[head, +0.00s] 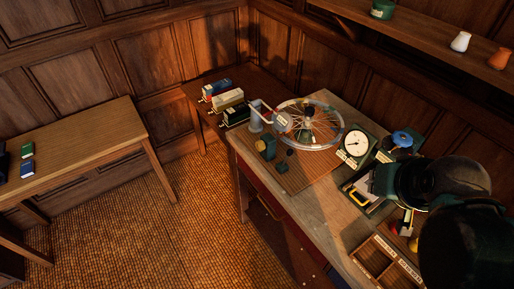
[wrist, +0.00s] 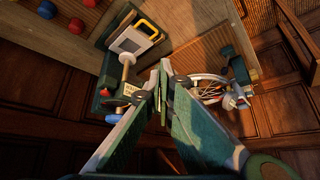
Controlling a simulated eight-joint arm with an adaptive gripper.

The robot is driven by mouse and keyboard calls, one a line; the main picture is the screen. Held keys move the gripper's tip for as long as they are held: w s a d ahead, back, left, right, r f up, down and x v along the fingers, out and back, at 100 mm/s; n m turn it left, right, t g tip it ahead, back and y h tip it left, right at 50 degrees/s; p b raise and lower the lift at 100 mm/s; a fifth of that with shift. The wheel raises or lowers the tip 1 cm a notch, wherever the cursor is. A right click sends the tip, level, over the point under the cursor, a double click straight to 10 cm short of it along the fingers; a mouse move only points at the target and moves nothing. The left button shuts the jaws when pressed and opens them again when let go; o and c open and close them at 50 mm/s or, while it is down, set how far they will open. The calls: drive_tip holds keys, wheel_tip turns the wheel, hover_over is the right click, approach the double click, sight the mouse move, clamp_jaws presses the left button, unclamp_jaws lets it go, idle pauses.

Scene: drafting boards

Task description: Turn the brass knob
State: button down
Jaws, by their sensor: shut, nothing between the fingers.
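In the wrist view, a brass-coloured knob on a short stem (wrist: 129,88) stands out from a green board (wrist: 108,68), below a pale plate (wrist: 133,41) with a yellow loop handle (wrist: 153,27). I take it for the brass knob; in the head view my arm and gripper hide it or leave it unclear. My gripper (wrist: 163,66) is shut and empty, its fingertips together to the right of the knob and apart from it in the picture. The depth gap cannot be told.
A blue knob (head: 402,138), a dial gauge (head: 355,143) and a spoked wheel (head: 310,124) stand on the bench behind my gripper. A divided wooden tray (head: 383,262) lies at the front.

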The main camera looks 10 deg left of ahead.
drive_tip(key=c, duration=2)
unclamp_jaws()
drive_tip(key=shift+w, duration=0.25)
drive_tip(key=w+a+g+h+b, duration=0.1)
drive_tip(key=w+a+h, duration=0.2)
drive_tip(key=w, duration=0.5)
drive_tip(key=w+a+h+b, duration=0.1)
drive_tip(key=w+a+h, duration=0.15)
drive_tip(key=w, duration=0.55)
drive_tip(key=w+a+m+t+h, duration=0.1)
drive_tip(key=w+a+m+h, duration=0.1)
drive_tip(key=w+a, duration=0.35)
drive_tip(key=w+a+m+t+h, duration=0.1)
drive_tip(key=w+a+h, duration=0.15)
drive_tip(key=a, duration=0.55)
drive_tip(key=a+f+m+t+h+b, duration=0.25)
drive_tip(key=a+f, duration=0.25)
drive_tip(key=a, duration=0.7)
drive_tip(key=s+a+f+t+b, duration=0.2)
drive_tip(key=s+a+f+b, duration=0.3)
drive_tip(key=s+a+f, duration=0.4)
wheel_tip(320, 180, down, 4)
drive_tip(key=shift+a+r+b, duration=0.15)
drive_tip(key=shift+a+b, duration=0.2)
drive_tip(key=shift+a, duration=0.25)
